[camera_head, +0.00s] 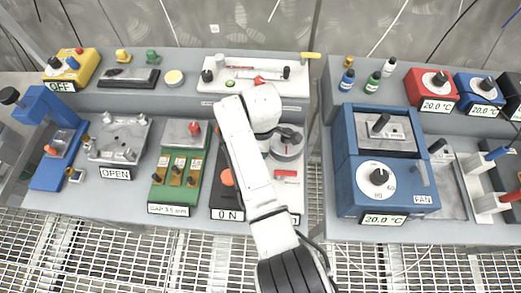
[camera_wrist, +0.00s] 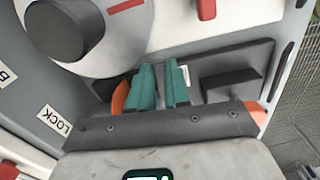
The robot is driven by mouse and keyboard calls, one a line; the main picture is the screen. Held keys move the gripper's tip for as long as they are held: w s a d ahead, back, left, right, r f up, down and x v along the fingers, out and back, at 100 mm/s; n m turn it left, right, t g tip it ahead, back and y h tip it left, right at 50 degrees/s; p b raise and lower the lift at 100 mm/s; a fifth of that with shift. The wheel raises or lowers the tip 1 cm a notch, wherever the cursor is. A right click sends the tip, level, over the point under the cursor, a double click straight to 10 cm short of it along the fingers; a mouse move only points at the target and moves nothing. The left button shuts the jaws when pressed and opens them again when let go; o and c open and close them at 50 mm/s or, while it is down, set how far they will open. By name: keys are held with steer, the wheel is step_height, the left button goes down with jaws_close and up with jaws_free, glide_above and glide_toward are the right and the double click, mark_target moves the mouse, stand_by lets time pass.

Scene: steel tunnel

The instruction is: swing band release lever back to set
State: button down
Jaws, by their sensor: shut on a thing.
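In the wrist view, my gripper (camera_wrist: 162,88) has two teal fingers close together over a dark plate (camera_wrist: 195,72). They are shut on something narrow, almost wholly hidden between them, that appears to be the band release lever. Beside them at upper left is a pale round dial with a big black knob (camera_wrist: 65,25) and a red mark. The dial also shows in the head view (camera_head: 287,153), right of my arm. A LOCK label (camera_wrist: 53,118) lies left of the fingers. In the head view my arm hides the gripper.
A red handle (camera_wrist: 206,8) is above the fingers, and a raised black block (camera_wrist: 232,85) is at their right. In the head view, a green gauge fixture (camera_head: 178,160) stands left of my arm and a blue fan box (camera_head: 385,185) right. Mesh flooring lies in front of the bench.

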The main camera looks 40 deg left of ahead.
steer(key=shift+w+a+n, duration=0.15)
steer(key=shift+w+n, duration=0.05)
steer(key=shift+n, duration=0.3)
steer(key=shift+r, duration=0.1)
steer(key=c, duration=1.1)
jaws_free()
step_height(320, 180, up, 11)
steer(key=shift+f+b, duration=0.15)
steer(key=shift+b, duration=0.4)
